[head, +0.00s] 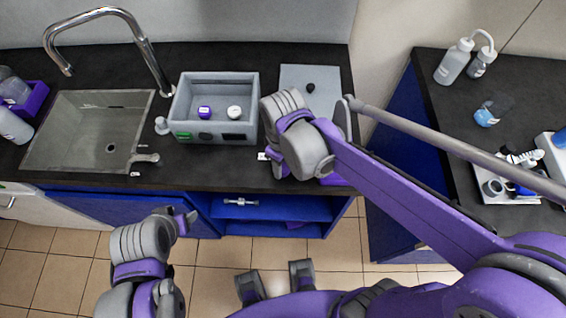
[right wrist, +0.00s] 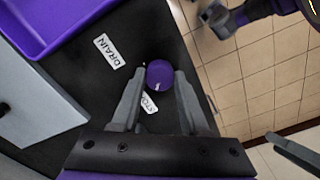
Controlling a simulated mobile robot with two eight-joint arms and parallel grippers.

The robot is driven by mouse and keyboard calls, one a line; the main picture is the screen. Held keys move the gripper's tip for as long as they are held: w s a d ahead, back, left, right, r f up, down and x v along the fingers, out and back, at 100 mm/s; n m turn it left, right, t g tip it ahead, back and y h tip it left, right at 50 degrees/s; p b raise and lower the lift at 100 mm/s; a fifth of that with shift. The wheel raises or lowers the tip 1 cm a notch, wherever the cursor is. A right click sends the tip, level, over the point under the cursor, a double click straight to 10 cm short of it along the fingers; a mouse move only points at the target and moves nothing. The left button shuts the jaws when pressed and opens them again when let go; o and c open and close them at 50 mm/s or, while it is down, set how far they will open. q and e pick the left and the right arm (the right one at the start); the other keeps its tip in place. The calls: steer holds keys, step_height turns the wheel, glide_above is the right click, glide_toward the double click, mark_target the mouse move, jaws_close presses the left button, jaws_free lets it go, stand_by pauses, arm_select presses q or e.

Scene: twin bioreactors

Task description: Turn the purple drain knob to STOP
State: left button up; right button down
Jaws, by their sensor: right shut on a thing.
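The purple drain knob (right wrist: 160,75) shows in the right wrist view, on the dark counter near its edge. A white DRAIN label (right wrist: 113,50) lies to its upper left and a STOP label (right wrist: 148,103) just below it, partly hidden by a finger. A small pale mark on the knob points down toward the STOP side. My right gripper (right wrist: 158,98) is shut on the knob, one finger on each side. In the head view my right gripper (head: 274,168) is at the counter's front edge and hides the knob. My left gripper (head: 186,222) hangs in front of the counter, its jaws unclear.
A grey box (head: 187,85) with a purple and a white item stands behind my right gripper. A sink (head: 85,130) with a tall faucet (head: 140,38) is at the left. A side table (head: 440,95) with bottles is at the right.

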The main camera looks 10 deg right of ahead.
mark_target(283, 169)
steer(key=shift+c, duration=2.1)
jaws_free()
step_height(283, 169, up, 11)
steer(key=p, duration=0.1)
steer(key=shift+s+f, duration=0.1)
steer(key=shift+f, duration=0.05)
